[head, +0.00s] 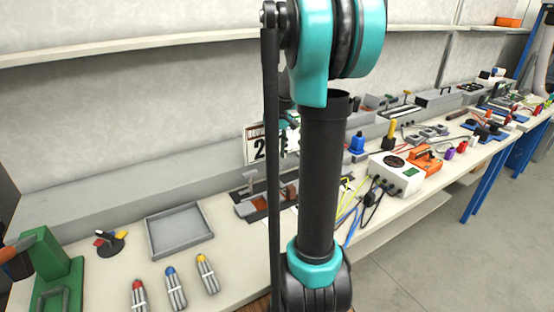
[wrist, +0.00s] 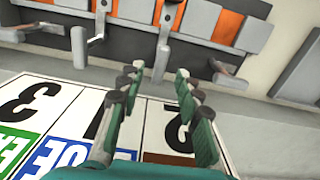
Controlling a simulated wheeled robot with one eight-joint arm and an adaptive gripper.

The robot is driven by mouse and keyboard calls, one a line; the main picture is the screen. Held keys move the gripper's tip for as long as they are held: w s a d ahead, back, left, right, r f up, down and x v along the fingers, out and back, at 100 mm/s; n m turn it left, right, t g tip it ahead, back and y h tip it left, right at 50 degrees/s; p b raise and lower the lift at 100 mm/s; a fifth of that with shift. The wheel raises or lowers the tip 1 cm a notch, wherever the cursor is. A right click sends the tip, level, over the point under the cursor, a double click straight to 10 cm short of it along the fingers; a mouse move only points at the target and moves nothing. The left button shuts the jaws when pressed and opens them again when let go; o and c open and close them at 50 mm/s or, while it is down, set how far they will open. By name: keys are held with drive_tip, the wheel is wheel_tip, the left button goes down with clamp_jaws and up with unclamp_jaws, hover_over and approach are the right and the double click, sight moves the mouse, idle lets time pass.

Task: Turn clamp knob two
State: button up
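In the wrist view my gripper (wrist: 159,80) is open, with its green and grey fingers apart and nothing visible between them. Beyond the fingertips stands a dark grey clamp unit (wrist: 125,42) with orange strips. Grey handles hang from it: one at the left (wrist: 78,45), one in the middle (wrist: 162,58) just past the fingertips, and one at the right (wrist: 230,80). I cannot tell which is knob two. Below is a white card (wrist: 65,95) with large numbers, partly hidden by the fingers. In the head view my arm hides most of my gripper.
In the head view the bench holds a grey tray (head: 179,231), a green device (head: 50,270), several marked tube bundles (head: 175,288) and a metal fixture (head: 262,195) beside my arm. A white box with cables (head: 395,172) stands to the right. The floor at right is clear.

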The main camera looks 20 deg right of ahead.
wheel_tip(320, 180, up, 9)
idle(0.3)
drive_tip(key=shift+s, duration=0.1)
idle(0.4)
